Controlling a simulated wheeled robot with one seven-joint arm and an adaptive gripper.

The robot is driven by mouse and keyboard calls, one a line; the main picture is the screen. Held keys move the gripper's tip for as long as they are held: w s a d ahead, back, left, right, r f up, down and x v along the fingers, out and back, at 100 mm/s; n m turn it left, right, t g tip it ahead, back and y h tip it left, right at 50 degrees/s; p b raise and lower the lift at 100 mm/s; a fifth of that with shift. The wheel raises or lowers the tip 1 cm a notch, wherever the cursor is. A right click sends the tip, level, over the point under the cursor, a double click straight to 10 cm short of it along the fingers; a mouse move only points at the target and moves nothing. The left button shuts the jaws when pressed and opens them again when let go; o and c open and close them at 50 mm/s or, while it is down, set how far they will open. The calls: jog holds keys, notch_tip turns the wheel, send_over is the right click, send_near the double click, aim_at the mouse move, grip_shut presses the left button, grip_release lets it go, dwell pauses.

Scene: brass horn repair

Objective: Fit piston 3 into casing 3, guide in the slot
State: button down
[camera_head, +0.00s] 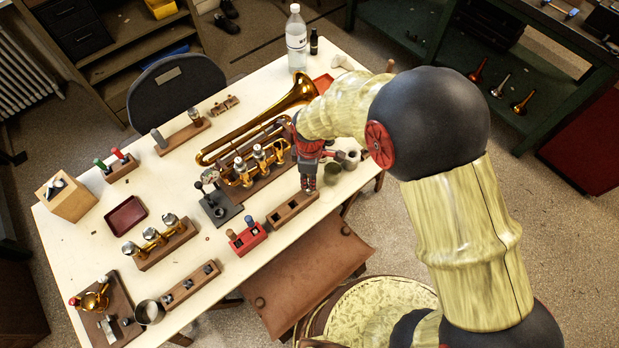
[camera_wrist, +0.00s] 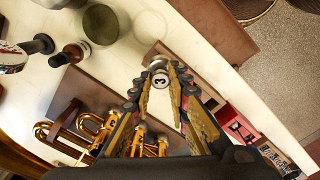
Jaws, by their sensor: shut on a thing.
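My gripper (camera_head: 308,188) points down over the right end of a wooden block with square openings (camera_head: 280,216). In the wrist view, my gripper (camera_wrist: 168,72) is shut on piston 3 (camera_wrist: 160,79), whose pale round top shows a "3" between the fingers. Its lower part is hidden, so I cannot tell whether it is still in the block. The brass trumpet (camera_head: 225,150) lies behind the gripper, with its valve casings (camera_head: 259,157) upright in a wooden stand. Casing 3 and its slot cannot be made out. The brass valve section (camera_wrist: 95,130) also shows in the wrist view.
A dark stand (camera_head: 220,207) and a red block with bottles (camera_head: 245,238) sit left of the gripper. A grey-green cup (camera_head: 332,174) stands close on the right. A bottle (camera_head: 296,40) stands at the back. A brown leather apron (camera_head: 315,270) hangs at the front edge.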

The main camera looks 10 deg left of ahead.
notch_tip(320, 180, up, 10)
jog(key=p, duration=0.6)
jog(key=shift+p, duration=0.35)
dwell(1.4)
